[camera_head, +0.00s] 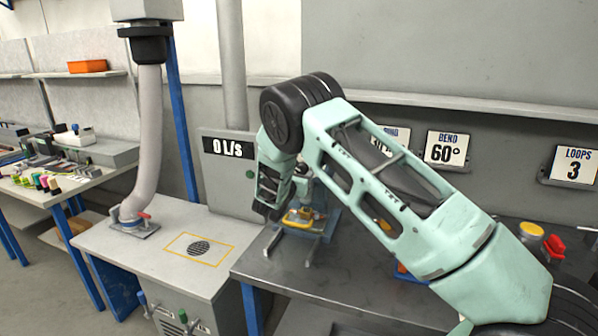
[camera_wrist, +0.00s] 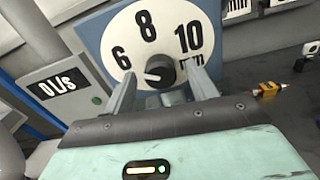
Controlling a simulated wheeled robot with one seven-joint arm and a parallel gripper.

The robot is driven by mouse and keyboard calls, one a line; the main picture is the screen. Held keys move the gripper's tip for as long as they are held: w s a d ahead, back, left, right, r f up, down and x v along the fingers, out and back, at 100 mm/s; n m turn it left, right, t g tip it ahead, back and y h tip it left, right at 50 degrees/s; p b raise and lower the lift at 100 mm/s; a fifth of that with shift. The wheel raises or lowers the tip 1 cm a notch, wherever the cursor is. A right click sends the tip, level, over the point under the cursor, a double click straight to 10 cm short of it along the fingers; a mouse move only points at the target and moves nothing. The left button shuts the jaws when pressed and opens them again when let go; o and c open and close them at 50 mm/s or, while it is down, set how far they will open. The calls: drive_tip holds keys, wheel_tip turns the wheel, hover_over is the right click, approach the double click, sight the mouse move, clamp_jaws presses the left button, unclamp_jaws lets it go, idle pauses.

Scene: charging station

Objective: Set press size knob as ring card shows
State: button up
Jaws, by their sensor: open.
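The press size knob (camera_wrist: 162,72) is a dark round knob on a white dial plate (camera_wrist: 145,45) marked 6, 8 and 10 mm. Its white mark points left, toward the 6 side. My gripper (camera_wrist: 160,80) is open, with one finger on each side of the knob; I cannot tell whether they touch it. In the head view my arm hides the dial. The ring card (camera_head: 390,141) is mostly covered by my arm, and its number cannot be read.
A BEND 60° card (camera_head: 446,151) and a LOOPS 3 card (camera_head: 574,167) are on the back wall. A grey box reading 0 L/s (camera_head: 228,147) stands left of my arm. Yellow and red items (camera_head: 530,231) sit at the right. The left bench top (camera_head: 150,250) is mostly clear.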

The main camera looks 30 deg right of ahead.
drive_tip(key=c, duration=1)
drive_tip(key=shift+f+m+b, duration=0.2)
drive_tip(key=shift+m+b, duration=0.1)
drive_tip(key=shift+b, duration=0.35)
drive_tip(key=m+b, duration=2.3)
drive_tip(key=b, duration=2.4)
drive_tip(key=shift+f, duration=0.15)
drive_tip(key=shift+m+b, duration=0.3)
